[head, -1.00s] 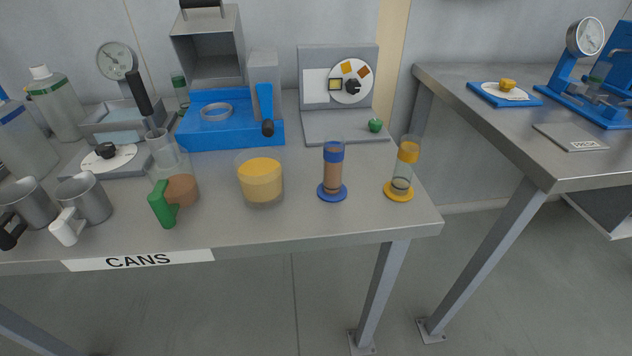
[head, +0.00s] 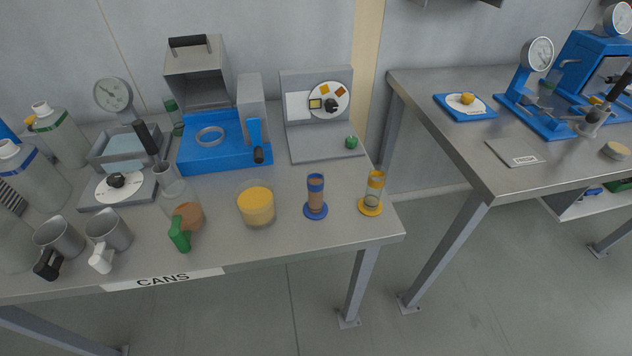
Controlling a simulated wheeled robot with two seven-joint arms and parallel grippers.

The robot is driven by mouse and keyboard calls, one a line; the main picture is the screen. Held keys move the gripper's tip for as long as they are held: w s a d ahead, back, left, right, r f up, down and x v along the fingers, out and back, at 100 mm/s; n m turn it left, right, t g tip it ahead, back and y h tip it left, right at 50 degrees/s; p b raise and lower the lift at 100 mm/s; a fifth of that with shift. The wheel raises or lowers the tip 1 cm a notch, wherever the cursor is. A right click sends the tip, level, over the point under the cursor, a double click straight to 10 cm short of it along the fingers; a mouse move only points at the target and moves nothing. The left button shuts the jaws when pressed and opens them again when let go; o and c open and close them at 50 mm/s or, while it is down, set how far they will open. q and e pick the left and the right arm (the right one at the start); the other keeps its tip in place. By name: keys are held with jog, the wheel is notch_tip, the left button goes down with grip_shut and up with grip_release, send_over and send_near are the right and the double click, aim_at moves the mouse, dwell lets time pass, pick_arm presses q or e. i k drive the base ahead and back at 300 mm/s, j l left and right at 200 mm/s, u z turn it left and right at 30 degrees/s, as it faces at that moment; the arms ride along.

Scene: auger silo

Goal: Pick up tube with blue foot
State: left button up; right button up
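The tube with the blue foot (head: 316,195) stands upright near the right front of the left table. It has a blue collar at the top, brown contents and a round blue foot. A similar tube with a yellow foot (head: 372,194) stands just to its right, apart from it. Neither of my grippers shows in the head view.
A glass with yellow contents (head: 256,205) stands left of the blue-footed tube. A blue-based machine (head: 222,150) and a grey panel stand (head: 318,115) are behind. A second table (head: 470,150) stands right, across a floor gap.

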aim_at(315, 208)
jog(key=j+z, duration=0.55)
jog(key=z, duration=0.15)
jog(key=i, duration=0.05)
